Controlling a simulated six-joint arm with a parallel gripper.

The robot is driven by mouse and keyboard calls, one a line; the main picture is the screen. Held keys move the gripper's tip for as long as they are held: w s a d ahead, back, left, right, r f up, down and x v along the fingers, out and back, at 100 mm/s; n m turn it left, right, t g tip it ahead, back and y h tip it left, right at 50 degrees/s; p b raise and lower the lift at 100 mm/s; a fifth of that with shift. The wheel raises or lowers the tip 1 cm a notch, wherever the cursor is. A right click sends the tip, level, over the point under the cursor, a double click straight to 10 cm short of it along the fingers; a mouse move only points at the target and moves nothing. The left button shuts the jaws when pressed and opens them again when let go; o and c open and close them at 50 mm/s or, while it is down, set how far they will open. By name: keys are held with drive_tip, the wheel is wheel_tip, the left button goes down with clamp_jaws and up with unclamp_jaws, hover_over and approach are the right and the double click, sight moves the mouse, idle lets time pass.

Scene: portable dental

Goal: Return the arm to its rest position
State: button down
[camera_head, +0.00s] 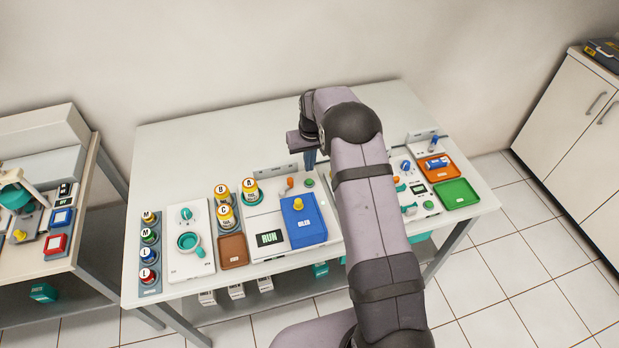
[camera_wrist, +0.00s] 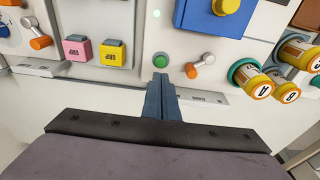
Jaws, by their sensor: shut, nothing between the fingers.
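My arm reaches from the bottom of the head view up over the white table (camera_head: 200,125), bent at the elbow. My gripper (camera_head: 309,157) hangs above the back part of the table, behind the central device; the arm hides part of that device. In the wrist view the two blue-grey fingers of my gripper (camera_wrist: 161,82) are together with nothing between them. They point toward a green button (camera_wrist: 160,60) on the device's panel and show clear of it in the picture. Whether the fingertips touch anything below cannot be told.
A blue box (camera_head: 305,228) with a yellow knob sits on the central device beside a RUN display (camera_head: 269,238). Several labelled bottles (camera_head: 223,193) stand left of it. Orange (camera_head: 437,167) and green (camera_head: 456,194) trays lie at the right. The table's back left is bare.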

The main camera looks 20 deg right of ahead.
drive_tip(key=shift+r, duration=0.65)
drive_tip(key=s+a+r+g, duration=0.1)
drive_tip(key=s+a+r, duration=0.1)
drive_tip(key=s+r, duration=0.45)
drive_tip(key=s+a+r, duration=0.2)
drive_tip(key=s+r, duration=0.1)
drive_tip(key=s, duration=0.7)
drive_tip(key=s+a, duration=0.1)
drive_tip(key=s, duration=1.7)
drive_tip(key=shift+s+r+g, duration=0.2)
drive_tip(key=shift+g, duration=0.2)
